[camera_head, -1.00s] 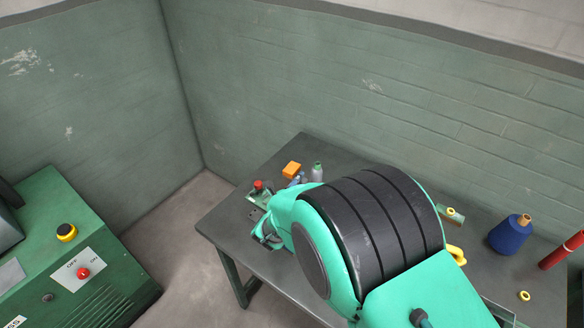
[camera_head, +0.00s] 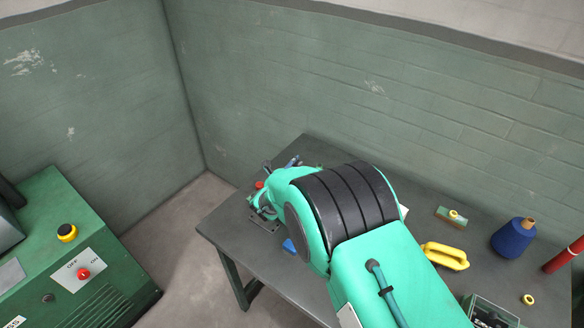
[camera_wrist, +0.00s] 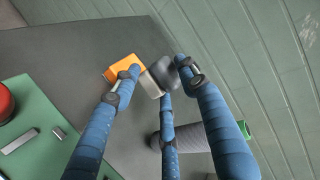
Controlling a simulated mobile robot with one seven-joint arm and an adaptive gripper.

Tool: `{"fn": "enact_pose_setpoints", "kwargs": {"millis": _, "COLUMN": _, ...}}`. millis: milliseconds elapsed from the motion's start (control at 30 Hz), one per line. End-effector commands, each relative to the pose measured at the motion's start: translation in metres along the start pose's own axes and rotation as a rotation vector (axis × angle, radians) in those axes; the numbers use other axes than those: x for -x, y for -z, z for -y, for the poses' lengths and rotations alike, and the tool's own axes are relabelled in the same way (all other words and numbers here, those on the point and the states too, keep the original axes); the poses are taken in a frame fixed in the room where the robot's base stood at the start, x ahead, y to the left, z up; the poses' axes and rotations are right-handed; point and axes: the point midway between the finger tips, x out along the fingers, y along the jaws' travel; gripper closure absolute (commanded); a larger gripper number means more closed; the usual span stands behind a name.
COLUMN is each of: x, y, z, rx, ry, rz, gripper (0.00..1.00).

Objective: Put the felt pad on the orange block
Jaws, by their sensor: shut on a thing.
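My gripper (camera_wrist: 158,80) has three blue fingers, shut on a small grey piece, which I take to be the felt pad (camera_wrist: 153,85). The orange block (camera_wrist: 117,68) lies on the table just left of the pad in the wrist view, partly covered by one finger. The pad shows beside the block's right edge; I cannot tell the height between them. In the head view my gripper (camera_head: 281,164) is at the table's far left corner, mostly behind my arm. The block and pad are hidden there.
A grey bottle-like thing with a green end (camera_wrist: 190,138) is close to my fingers. A green plate with a red button (camera_head: 259,185) is at the left.

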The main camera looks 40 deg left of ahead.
Motion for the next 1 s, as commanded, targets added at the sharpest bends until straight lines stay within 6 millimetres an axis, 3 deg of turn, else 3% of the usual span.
{"fn": "enact_pose_setpoints", "kwargs": {"millis": 333, "x": -0.038, "y": -0.022, "z": 0.009, "rx": -0.001, "ry": 0.0, "rz": 0.0, "gripper": 0.83}}
{"fn": "enact_pose_setpoints", "kwargs": {"millis": 800, "x": -0.043, "y": -0.025, "z": 0.01, "rx": 0.0, "ry": 0.0, "rz": 0.0, "gripper": 0.83}}
{"fn": "enact_pose_setpoints", "kwargs": {"millis": 1000, "x": -0.048, "y": -0.025, "z": -0.004, "rx": 0.001, "ry": 0.0, "rz": 0.0, "gripper": 0.83}}
